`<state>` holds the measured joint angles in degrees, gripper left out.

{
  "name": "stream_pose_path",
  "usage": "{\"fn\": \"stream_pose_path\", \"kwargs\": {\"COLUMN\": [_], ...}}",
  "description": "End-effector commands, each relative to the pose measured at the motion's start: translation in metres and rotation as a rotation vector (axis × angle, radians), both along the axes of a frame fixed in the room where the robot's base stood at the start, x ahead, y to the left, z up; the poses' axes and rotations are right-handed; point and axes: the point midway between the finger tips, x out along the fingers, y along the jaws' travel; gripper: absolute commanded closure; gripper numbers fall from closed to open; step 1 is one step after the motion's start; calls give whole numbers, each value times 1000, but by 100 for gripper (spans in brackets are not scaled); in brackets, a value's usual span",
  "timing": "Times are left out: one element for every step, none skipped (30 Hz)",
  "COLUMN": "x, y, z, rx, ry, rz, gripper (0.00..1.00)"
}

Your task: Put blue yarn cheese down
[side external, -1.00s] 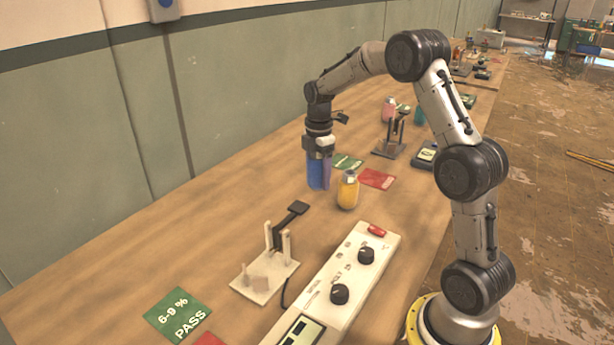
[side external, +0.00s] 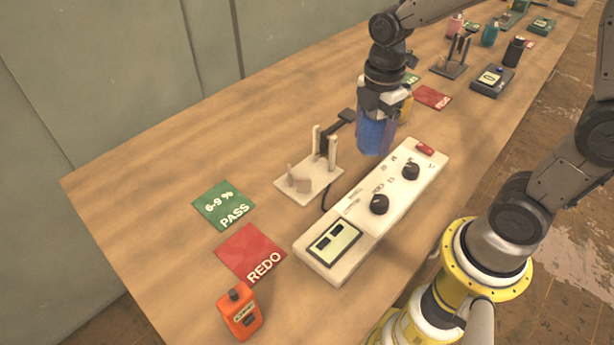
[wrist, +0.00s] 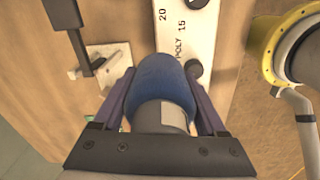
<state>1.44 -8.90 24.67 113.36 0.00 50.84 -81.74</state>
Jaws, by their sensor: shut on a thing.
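My gripper (side external: 378,138) is shut on the blue yarn cheese (side external: 368,137), a blue cylinder that hangs upright below the jaws. The cheese appears above the table, beside the far left edge of the white instrument (side external: 352,237). In the wrist view, the blue yarn (wrist: 160,80) sits between my two purple fingers (wrist: 160,100), with a grey core end toward the palm. The fingers hide its sides. I cannot tell from these views whether its bottom touches anything.
A white-based stand (side external: 308,183) with upright posts and a black arm is left of the cheese. A green PASS card (side external: 223,205), red REDO card (side external: 250,252) and orange bottle (side external: 239,313) lie nearer. Bare table lies left.

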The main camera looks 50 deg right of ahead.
Motion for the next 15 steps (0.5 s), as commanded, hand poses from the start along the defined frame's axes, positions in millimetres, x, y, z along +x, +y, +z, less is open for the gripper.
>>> {"fn": "stream_pose_path", "kwargs": {"x": [-8, -12, -16, -18, -19, -21, -21, -21, -20, -18, -16, -11, -6, 0, 8], "y": [14, 20, 27, 31, 35, 39, 41, 43, 46, 47, 48, 49, 50, 51, 52], "z": [2, 3, 5, 5, 7, 8, 10, 10, 11, 10, 9, 6, 4, 1, -3], "rx": [-1, 0, -1, -1, -1, 0, 0, 0, 0, 0, 0, -1, 0, 0, 0], "ry": [-3, -2, -3, -3, -3, -2, -2, -1, 0, 0, 1, 3, 4, 4, 5], "rz": [46, 67, 92, 109, 123, 139, 148, 156, 163, 167, 170, 171, 171, 171, 171], "gripper": [86, 86, 86, 86, 86, 86, 86, 86, 86, 86, 86, 86, 86, 86, 86]}}
